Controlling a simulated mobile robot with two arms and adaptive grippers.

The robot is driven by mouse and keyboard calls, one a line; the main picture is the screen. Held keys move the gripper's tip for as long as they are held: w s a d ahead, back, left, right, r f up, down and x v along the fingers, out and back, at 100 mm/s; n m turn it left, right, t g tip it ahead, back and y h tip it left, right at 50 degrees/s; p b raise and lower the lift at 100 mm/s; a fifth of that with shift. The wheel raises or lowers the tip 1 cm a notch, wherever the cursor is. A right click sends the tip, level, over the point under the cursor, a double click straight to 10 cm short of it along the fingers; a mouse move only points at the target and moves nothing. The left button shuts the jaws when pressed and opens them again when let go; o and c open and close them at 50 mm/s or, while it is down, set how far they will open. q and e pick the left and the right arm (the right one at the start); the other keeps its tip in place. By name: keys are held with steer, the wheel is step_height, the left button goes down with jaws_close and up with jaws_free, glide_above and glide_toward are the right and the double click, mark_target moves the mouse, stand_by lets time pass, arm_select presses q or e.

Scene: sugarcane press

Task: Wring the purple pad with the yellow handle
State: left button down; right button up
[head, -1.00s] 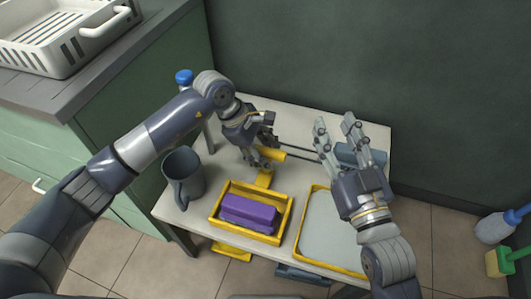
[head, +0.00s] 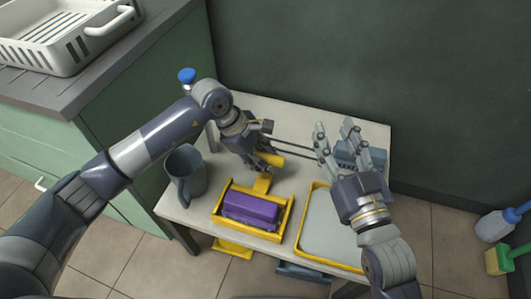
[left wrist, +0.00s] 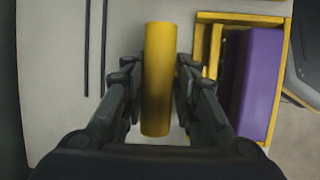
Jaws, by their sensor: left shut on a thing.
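The yellow handle (left wrist: 156,80) is a short bar between the fingers of my left gripper (left wrist: 157,62), which is shut on it. In the head view my left gripper (head: 258,158) partly hides the handle (head: 272,160), just behind the yellow-framed press tray (head: 226,228). The purple pad (head: 250,208) lies in that tray; it also shows at the right of the left wrist view (left wrist: 257,82). My right gripper (head: 342,145) is open and empty, fingers spread, above the right side of the table.
A grey mug (head: 187,178) stands left of the tray. A yellow-rimmed grey tray (head: 327,232) lies to the right. Two dark rods (head: 290,146) run behind the handle toward a blue-grey block (head: 347,152). A green cabinet (head: 165,130) stands at left; a wall is behind.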

arm_select(q)
steer(key=shift+s+a+r, duration=0.1)
steer(key=shift+s+a, duration=0.15)
steer(key=shift+s, duration=0.6)
steer(key=c, duration=1.3)
jaws_free()
arm_select(e)
steer(key=shift+s+a+f, duration=0.1)
steer(key=shift+s+a, duration=0.05)
steer(key=shift+s, duration=0.25)
arm_select(q)
steer(key=shift+a+r, duration=0.1)
steer(key=shift+r, duration=0.05)
steer(key=v, duration=1.1)
steer(key=shift+r, duration=0.2)
